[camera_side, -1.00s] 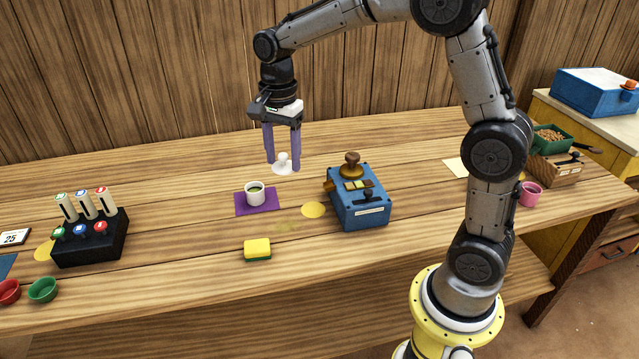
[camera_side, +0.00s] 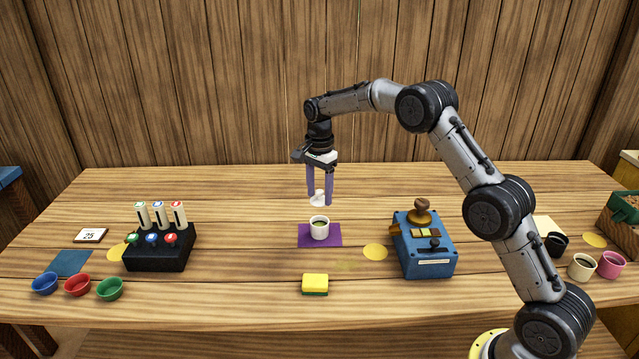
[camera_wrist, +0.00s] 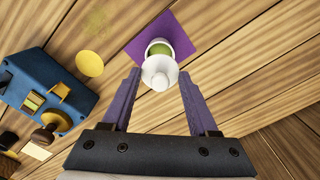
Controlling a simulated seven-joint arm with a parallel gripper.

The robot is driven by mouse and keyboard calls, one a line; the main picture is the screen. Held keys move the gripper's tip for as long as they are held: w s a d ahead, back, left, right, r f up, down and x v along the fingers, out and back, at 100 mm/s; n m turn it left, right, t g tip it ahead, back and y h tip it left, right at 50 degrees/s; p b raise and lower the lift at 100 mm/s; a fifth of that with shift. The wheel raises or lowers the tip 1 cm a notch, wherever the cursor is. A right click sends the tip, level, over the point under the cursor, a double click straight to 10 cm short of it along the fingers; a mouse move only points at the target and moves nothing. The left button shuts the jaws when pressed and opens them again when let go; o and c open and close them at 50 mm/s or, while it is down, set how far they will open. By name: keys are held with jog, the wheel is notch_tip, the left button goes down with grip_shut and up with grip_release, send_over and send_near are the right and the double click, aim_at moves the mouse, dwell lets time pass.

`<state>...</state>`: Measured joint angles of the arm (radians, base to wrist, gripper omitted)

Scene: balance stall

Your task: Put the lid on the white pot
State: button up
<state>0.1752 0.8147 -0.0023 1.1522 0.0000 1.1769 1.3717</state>
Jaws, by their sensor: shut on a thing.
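The white pot (camera_side: 320,232) stands upright on a purple mat (camera_side: 304,238) at the middle of the table, its top uncovered and something green inside. The white lid (camera_side: 318,198), with a round knob, is between the purple fingers of my gripper (camera_side: 320,203), which is shut on it. The lid is held above the table, apart from the pot. In the wrist view the lid (camera_wrist: 159,72) overlaps the near part of the pot (camera_wrist: 161,45), leaving part of its opening visible. The finger contact with the lid is hard to make out.
A blue machine (camera_side: 425,250) with a brown knob stands right of the mat. A yellow sponge (camera_side: 315,282) lies in front. A black rack (camera_side: 160,250) and several small bowls (camera_side: 77,284) are at left. Cups (camera_side: 582,266) are at far right.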

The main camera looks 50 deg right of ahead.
jog(key=shift+f, duration=3)
jog(key=shift+f, duration=0.15)
jog(key=o, duration=1.5)
jog(key=shift+r, duration=3.5)
grip_shut()
